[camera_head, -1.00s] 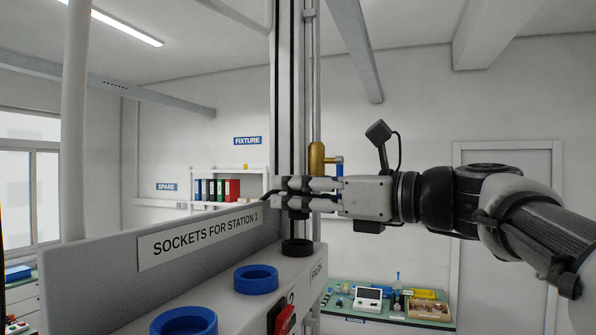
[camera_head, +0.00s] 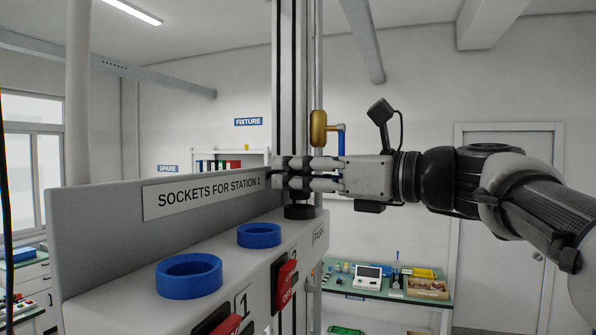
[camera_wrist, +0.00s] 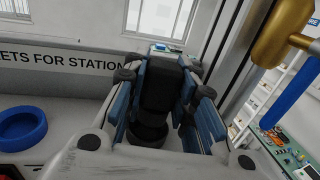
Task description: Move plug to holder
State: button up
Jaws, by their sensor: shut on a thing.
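My gripper (camera_head: 297,174) is shut on a black plug (camera_wrist: 161,86), which stands roughly upright between the blue-lined fingers in the wrist view. In the head view the fingers hide most of the plug. The black ring holder (camera_head: 299,212) sits at the far right end of the grey socket shelf, by the PARK label. The plug is right above this holder, and its lower end is at or close to the ring. The ring also shows below the plug in the wrist view (camera_wrist: 148,134). I cannot tell whether the plug's end is inside it.
Two blue ring sockets (camera_head: 259,235) (camera_head: 189,275) on the shelf look empty. A back panel with a sign (camera_head: 208,191) runs behind them. Red switches (camera_head: 286,284) are on the shelf's front. A vertical rail and a brass cylinder (camera_head: 318,128) stand behind the gripper.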

jog(key=shift+f+b, duration=0.6)
jog(key=shift+f, duration=0.65)
dwell(1.1)
jog(key=o, duration=1.2)
jog(key=shift+c, duration=0.2)
jog(key=v, duration=1.2)
